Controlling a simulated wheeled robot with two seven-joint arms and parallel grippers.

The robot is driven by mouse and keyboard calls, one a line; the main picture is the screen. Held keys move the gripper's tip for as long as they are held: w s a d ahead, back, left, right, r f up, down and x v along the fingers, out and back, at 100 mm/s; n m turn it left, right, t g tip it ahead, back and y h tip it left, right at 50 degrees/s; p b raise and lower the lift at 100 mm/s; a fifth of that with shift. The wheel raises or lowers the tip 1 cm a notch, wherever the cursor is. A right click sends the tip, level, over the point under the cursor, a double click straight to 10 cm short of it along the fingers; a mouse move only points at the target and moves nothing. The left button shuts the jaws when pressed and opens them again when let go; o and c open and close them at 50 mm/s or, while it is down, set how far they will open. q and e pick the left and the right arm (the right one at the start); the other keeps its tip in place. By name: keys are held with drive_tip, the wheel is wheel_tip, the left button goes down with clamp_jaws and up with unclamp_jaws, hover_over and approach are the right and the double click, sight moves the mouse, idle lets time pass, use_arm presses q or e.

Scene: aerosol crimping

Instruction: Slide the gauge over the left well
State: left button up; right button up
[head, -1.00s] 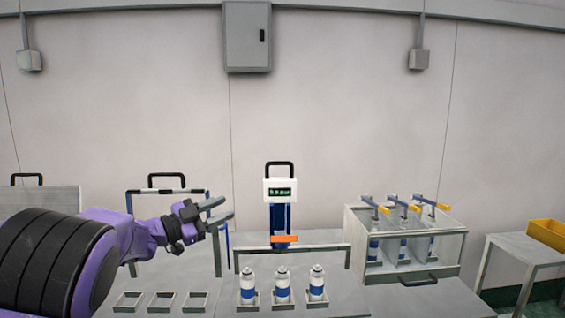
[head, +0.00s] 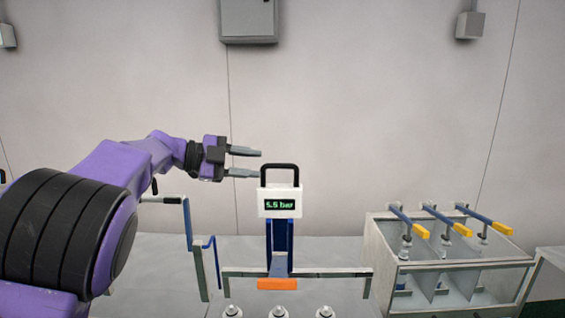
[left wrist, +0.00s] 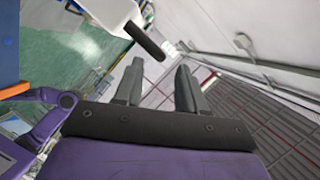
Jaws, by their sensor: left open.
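The gauge (head: 279,203) is a white box with a lit display, probably reading 5.5 bar, and a black loop handle on top. It stands on a blue upright with an orange piece (head: 277,284) at its foot, behind the middle of three cans (head: 279,312), whose tops show at the bottom edge. The wells are out of view. My left gripper (head: 259,163) is open and empty, its fingers pointing right, just left of and above the handle. In the left wrist view, the open fingers (left wrist: 160,68) are near the black handle (left wrist: 146,42), apart from it.
A grey rail frame (head: 330,273) spans either side of the upright. A blue and grey frame (head: 196,250) stands to the left, below my left arm. The space above the gauge is free.

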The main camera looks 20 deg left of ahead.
sight(274, 165)
use_arm(q)
drive_tip(key=p+x, duration=0.1)
drive_tip(key=x, duration=0.2)
drive_tip(key=p+x, duration=0.1)
drive_tip(key=x, duration=0.3)
drive_tip(key=shift+d+r, duration=0.1)
drive_tip(key=shift+r, duration=0.1)
drive_tip(key=shift+w+d+f, duration=0.2)
drive_tip(key=shift+w, duration=0.05)
drive_tip(key=shift+s+r, duration=0.1)
drive_tip(key=shift+s, duration=0.2)
drive_tip(key=shift+w, duration=0.1)
drive_tip(key=c, duration=0.4)
drive_tip(key=shift+d, duration=0.1)
clamp_jaws()
use_arm(e)
drive_tip(key=r, duration=0.3)
drive_tip(key=shift+s+r, duration=0.1)
drive_tip(key=shift+s, duration=0.25)
